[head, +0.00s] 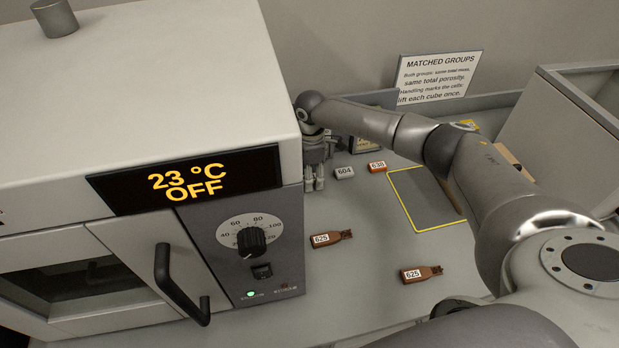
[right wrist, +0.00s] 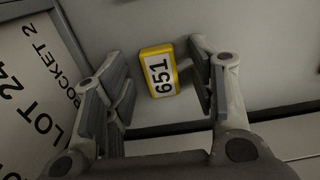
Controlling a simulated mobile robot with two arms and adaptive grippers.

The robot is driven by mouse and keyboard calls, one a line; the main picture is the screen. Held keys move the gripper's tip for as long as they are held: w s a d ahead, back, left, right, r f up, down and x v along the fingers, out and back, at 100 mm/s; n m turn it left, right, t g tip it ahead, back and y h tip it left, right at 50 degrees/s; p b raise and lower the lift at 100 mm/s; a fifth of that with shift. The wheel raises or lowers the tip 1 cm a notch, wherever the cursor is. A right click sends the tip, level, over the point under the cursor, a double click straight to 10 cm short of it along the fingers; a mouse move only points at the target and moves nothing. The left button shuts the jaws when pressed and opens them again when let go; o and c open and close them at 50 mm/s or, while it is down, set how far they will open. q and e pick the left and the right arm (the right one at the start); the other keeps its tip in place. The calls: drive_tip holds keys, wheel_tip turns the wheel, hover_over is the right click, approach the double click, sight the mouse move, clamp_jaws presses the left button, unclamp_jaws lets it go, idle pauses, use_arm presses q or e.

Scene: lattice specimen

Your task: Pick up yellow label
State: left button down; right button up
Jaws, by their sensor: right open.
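The yellow label (right wrist: 159,72) is a small block with a white face reading 651. In the right wrist view it lies on the grey surface between the fingers of my right gripper (right wrist: 157,53), which are open with a gap on both sides of it. In the head view my right gripper (head: 315,178) points down beside the right side of the oven, and I cannot make out the 651 label there. My left gripper is not in view.
The oven (head: 190,60) reads 23 °C OFF. A grey tag 604 (head: 344,173) and an orange tag 638 (head: 377,166) lie near my right gripper. Brown 625 tags (head: 331,239) (head: 423,273) lie nearer. A yellow-outlined area (head: 408,205) is bare where visible. A sign (head: 436,77) stands behind.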

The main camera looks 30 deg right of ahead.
drive_tip(key=c, duration=0.9)
drive_tip(key=shift+c, duration=0.2)
drive_tip(key=shift+r, duration=0.2)
